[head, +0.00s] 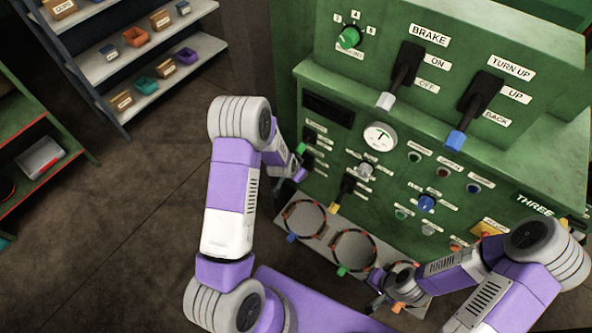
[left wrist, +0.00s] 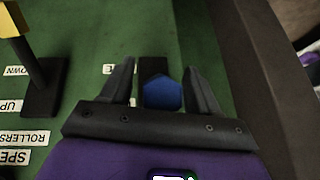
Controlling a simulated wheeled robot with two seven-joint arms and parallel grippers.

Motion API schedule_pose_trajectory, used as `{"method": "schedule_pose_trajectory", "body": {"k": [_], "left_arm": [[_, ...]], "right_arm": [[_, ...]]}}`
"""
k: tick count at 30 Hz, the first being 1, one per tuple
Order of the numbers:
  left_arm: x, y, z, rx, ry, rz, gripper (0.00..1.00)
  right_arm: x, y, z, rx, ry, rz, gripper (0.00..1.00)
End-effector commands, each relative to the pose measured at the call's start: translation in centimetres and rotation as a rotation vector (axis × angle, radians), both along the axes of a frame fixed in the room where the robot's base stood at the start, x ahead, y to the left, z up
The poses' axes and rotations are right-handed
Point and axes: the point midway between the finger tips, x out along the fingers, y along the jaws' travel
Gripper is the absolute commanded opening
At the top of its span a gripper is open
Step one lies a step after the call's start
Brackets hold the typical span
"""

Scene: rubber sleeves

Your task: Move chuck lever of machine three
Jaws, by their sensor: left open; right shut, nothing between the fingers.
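A lever with a blue end (left wrist: 163,94) stands on the green panel in the left wrist view. It sits between the fingers of my open left gripper (left wrist: 160,85); I cannot tell whether they touch it. The label beside it is mostly hidden, so I cannot read "chuck". In the head view my left gripper (head: 298,168) is at the left edge of machine three's panel (head: 330,150) and covers that lever. My right gripper (head: 380,292) is shut and empty, low near the rack in front of the machine.
A black lever with a yellow end (left wrist: 38,85) is beside my left gripper; it also shows in the head view (head: 346,184). Brake lever (head: 405,70) and turn-up lever (head: 480,100) are higher. A grey rack (head: 318,236) with rings juts out below. Shelves (head: 105,70) stand left.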

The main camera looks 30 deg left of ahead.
Motion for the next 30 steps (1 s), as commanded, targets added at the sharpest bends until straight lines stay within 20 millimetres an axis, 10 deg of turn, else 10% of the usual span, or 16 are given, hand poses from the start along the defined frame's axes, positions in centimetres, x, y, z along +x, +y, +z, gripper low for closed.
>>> {"method": "schedule_pose_trajectory", "body": {"k": [18, 30], "left_arm": [[-3.5, -0.2, 6.3, 0.000, -0.002, 0.000, 0.61], [-3.7, -0.2, 6.6, 0.000, 0.000, 0.000, 0.61]], "right_arm": [[0.0, 0.0, 1.2, 0.000, 0.000, 0.000, 0.00], [0.0, 0.0, 1.2, 0.000, 0.000, 0.000, 0.00]]}}
